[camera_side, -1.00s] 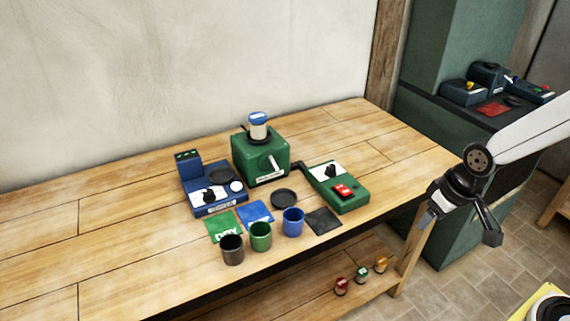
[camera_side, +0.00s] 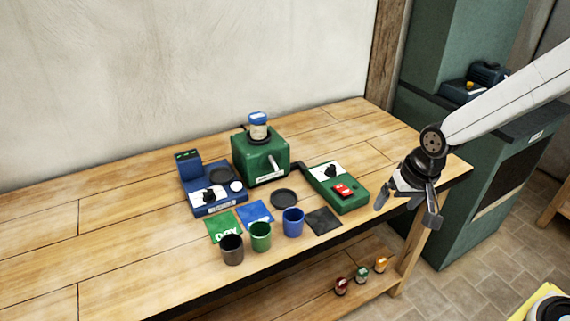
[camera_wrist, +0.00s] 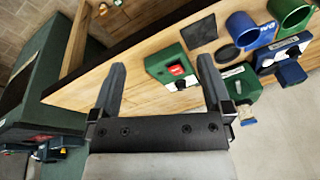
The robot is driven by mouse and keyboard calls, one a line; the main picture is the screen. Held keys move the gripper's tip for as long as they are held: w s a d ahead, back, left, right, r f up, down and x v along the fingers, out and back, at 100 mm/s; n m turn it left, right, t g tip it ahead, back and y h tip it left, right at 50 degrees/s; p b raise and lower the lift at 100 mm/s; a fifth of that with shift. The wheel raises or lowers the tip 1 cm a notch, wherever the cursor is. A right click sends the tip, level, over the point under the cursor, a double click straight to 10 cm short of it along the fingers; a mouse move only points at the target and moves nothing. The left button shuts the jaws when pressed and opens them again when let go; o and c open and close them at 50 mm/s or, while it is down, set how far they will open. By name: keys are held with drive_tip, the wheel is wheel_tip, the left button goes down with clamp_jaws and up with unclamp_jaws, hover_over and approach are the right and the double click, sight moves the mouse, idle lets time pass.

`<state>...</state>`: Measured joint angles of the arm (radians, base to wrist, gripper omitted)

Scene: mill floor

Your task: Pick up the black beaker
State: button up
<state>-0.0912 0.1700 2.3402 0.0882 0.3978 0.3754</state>
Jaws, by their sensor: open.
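The black beaker (camera_side: 232,250) stands upright at the front edge of the wooden table, leftmost in a row of three cups in the side view. A green cup (camera_side: 261,237) stands to its right, with a blue cup (camera_side: 293,222) beyond that. My gripper (camera_side: 408,209) is open and empty near the table's right end, well to the right of the beaker. In the wrist view its two fingers (camera_wrist: 160,82) are spread wide with nothing between them. The black beaker cannot be made out in the wrist view; the blue cup (camera_wrist: 241,29) and green cup (camera_wrist: 290,14) show at upper right.
On the table (camera_side: 110,230) are a blue scale (camera_side: 212,199), a green mill (camera_side: 261,158), a green box with a red switch (camera_side: 340,188), a black disc (camera_side: 284,199) and flat green, blue and black squares. Small jars sit on the lower shelf. The table's left part is clear.

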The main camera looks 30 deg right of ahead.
drive_tip(key=w+a+m, duration=0.4)
drive_tip(key=w+a, duration=0.1)
drive_tip(key=w, duration=0.1)
drive_tip(key=m+g+y, duration=0.1)
drive_tip(key=m+y, duration=0.3)
drive_tip(key=m, duration=1)
approach(229, 248)
drive_tip(key=shift+s+a+r, duration=0.35)
drive_tip(key=shift+s+a, duration=0.35)
drive_tip(key=shift+s, duration=0.1)
drive_tip(key=shift+f, duration=0.15)
drive_tip(key=shift+x, duration=1.15)
drive_tip(key=shift+x, duration=2.6)
